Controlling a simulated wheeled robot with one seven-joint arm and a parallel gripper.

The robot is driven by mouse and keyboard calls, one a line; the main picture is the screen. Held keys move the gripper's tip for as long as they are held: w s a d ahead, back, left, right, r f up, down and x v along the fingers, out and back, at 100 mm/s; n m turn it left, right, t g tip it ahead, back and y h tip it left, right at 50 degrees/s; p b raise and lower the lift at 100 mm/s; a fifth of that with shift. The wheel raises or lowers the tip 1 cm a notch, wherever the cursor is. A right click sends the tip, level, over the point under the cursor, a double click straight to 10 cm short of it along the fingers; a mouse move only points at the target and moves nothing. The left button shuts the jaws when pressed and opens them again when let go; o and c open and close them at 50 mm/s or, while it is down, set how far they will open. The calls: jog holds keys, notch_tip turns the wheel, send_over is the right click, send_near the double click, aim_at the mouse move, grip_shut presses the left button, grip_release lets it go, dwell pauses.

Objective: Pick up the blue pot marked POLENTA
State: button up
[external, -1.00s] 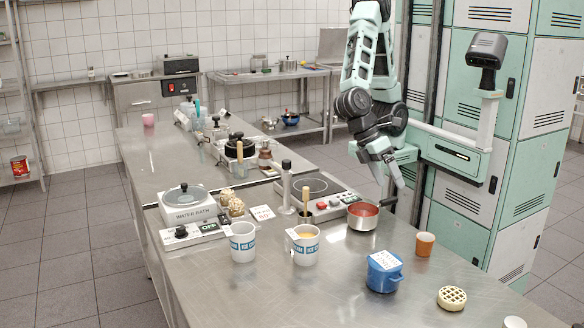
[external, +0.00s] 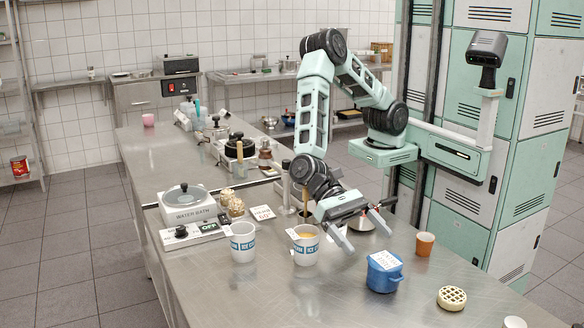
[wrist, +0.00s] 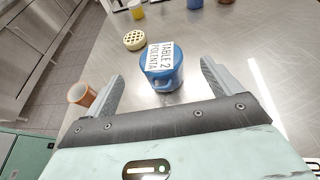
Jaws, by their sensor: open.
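The blue pot (external: 384,274) stands upright on the metal counter, with a white label card on top. In the wrist view the same pot (wrist: 161,77) shows a card reading TABLE 2 POLENTA, and it appears ahead of and between the two fingers. My gripper (external: 369,240) is open and empty, above the counter on the far left side of the pot, apart from it. In the wrist view my gripper (wrist: 163,85) has its fingers spread wide on both sides of the pot's image.
An orange cup (external: 425,244) and a round waffle-patterned item (external: 451,298) stand right of the pot. A white ICE CREAM tub (external: 306,250) with orange contents is at its left, with another tub (external: 243,245) beyond. The counter in front of the pot is clear.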

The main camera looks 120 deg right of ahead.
aim_at(384, 259)
jog(key=p+x, duration=0.2)
jog(key=x, duration=0.7)
jog(key=shift+f, duration=0.1)
jog(key=c, duration=1.3)
